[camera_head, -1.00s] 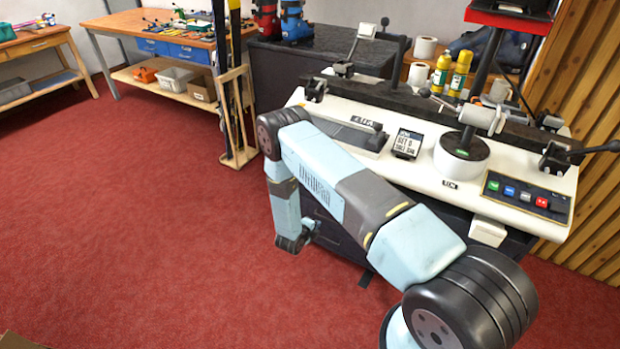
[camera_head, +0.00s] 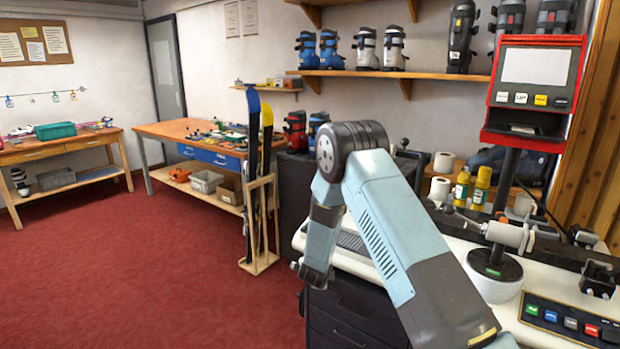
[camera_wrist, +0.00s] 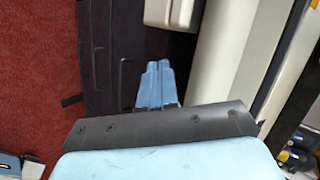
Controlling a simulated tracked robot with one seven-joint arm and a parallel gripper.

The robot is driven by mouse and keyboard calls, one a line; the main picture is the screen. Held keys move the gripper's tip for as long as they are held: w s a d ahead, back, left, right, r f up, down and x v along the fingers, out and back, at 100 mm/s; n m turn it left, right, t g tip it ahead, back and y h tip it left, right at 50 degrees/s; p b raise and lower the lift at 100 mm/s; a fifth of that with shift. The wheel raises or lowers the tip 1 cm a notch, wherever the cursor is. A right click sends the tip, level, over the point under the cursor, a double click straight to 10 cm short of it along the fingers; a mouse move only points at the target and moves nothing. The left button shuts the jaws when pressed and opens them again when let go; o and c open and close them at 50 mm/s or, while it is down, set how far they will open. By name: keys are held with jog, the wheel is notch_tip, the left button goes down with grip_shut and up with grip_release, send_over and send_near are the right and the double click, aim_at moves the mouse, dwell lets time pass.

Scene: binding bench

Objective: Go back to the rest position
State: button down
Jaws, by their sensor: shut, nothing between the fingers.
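My gripper (camera_wrist: 158,75) shows in the wrist view as two light blue fingers side by side, shut and empty. It points down along the dark drawer front of the bench (camera_wrist: 128,55), with red carpet to the left. In the head view my light blue arm rises from the lower right, bends at a dark elbow joint and hangs down at the bench's left end. My fingers cannot be made out clearly there.
The white machine bench top (camera_head: 520,305) lies right of and behind my arm, with a clamp post (camera_head: 495,262) and a red screen unit (camera_head: 535,88). A ski stand (camera_head: 262,225) with skis stands left of my arm. The red carpet (camera_head: 130,270) at left is clear.

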jog(key=s+d+r+n+y, duration=0.1)
jog(key=s+r+n, duration=0.2)
jog(key=r, duration=0.7)
jog(key=s+d+r+n+g+y, duration=0.1)
jog(key=s+d+r+n+y, duration=0.15)
jog(key=r, duration=0.85)
jog(key=s+d+r+n+y, duration=0.1)
jog(key=s+r+n, duration=0.15)
jog(key=r, duration=0.75)
jog(key=s+d+r+n+g, duration=0.1)
jog(key=s+d+r+n, duration=0.3)
jog(key=s+r, duration=0.5)
jog(key=s+d+r+n, duration=0.4)
jog(key=s+r, duration=0.1)
jog(key=s, duration=0.8)
jog(key=s+d+n+h, duration=0.1)
jog(key=s+d+n, duration=0.1)
jog(key=s, duration=0.6)
jog(key=s+d+r+n+g+h, duration=0.1)
jog(key=s+d, duration=0.3)
jog(key=s, duration=0.4)
jog(key=shift+s+r+n+g, duration=0.25)
jog(key=shift+r+n+g, duration=0.05)
jog(key=shift+n, duration=0.3)
